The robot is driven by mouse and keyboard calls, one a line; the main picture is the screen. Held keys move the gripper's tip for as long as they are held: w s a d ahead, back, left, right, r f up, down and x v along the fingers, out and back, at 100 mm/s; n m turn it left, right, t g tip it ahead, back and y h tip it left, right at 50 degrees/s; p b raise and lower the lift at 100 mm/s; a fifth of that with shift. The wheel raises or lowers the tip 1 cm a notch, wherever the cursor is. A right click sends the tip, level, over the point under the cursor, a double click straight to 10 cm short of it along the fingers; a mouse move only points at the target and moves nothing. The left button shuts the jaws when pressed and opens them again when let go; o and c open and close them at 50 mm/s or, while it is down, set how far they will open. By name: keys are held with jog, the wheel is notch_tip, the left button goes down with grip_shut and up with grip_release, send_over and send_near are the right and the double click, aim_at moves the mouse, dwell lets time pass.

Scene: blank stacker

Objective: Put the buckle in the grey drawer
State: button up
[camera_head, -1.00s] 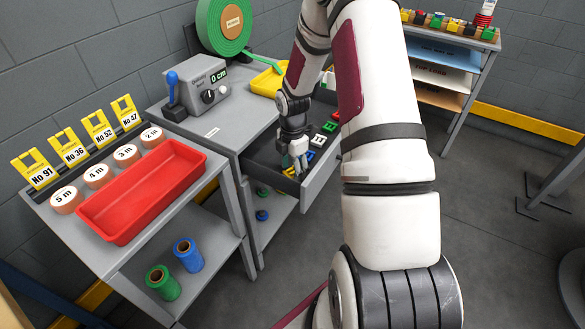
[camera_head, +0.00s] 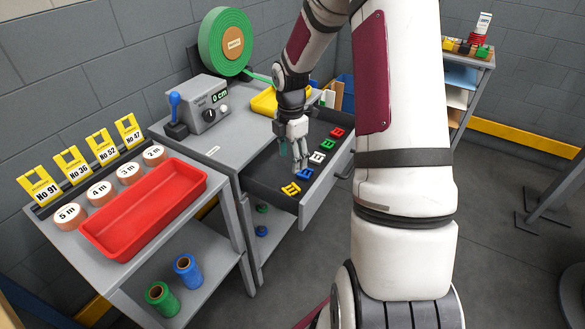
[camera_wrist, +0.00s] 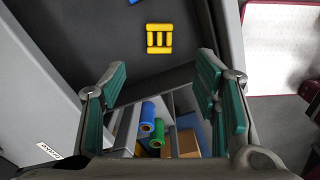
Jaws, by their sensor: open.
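The grey drawer (camera_head: 262,172) stands pulled out of the grey cabinet. A yellow buckle (camera_head: 291,189) lies flat on its dark floor near the left end. Blue (camera_head: 304,173), green (camera_head: 327,145), white and red (camera_head: 337,132) buckles lie in a row behind it. My gripper (camera_head: 298,165) is above the drawer, pointing down, apart from the yellow buckle and empty. In the wrist view the yellow buckle (camera_wrist: 159,38) lies beyond the two spread, teal-padded fingers (camera_wrist: 165,98). Part of a blue buckle shows at the top edge there.
A grey machine (camera_head: 205,101), a green roll (camera_head: 224,41) and a yellow tray (camera_head: 264,101) stand on the cabinet top. A red tray (camera_head: 146,208) is on the left table, with blue and green spools below. A grey floor is open at right.

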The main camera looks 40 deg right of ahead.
jog(key=s+a+r+m+h, duration=0.1)
jog(key=s+a+r+m, duration=0.5)
jog(key=r, duration=0.4)
jog(key=s+a+r+m+h, duration=0.1)
jog(key=s+a+r+m, duration=0.2)
jog(key=s+a+r, duration=0.5)
jog(key=s+a+r+m+t+y, duration=0.1)
jog(key=s+a+r+m, duration=0.1)
jog(key=s+a+m, duration=0.2)
jog(key=s+a+r+m+t+y, duration=0.1)
jog(key=s+a+r+m, duration=0.1)
jog(key=s, duration=0.8)
jog(key=shift+s+a+r+m, duration=0.3)
jog(key=shift+a+m, duration=0.6)
jog(key=shift+m, duration=0.3)
notch_tip(320, 180, up, 9)
jog(key=t+p, duration=0.2)
jog(key=p, duration=0.5)
jog(key=shift+r+p, duration=0.15)
jog(key=shift+p, duration=0.25)
jog(key=shift+d, duration=0.1)
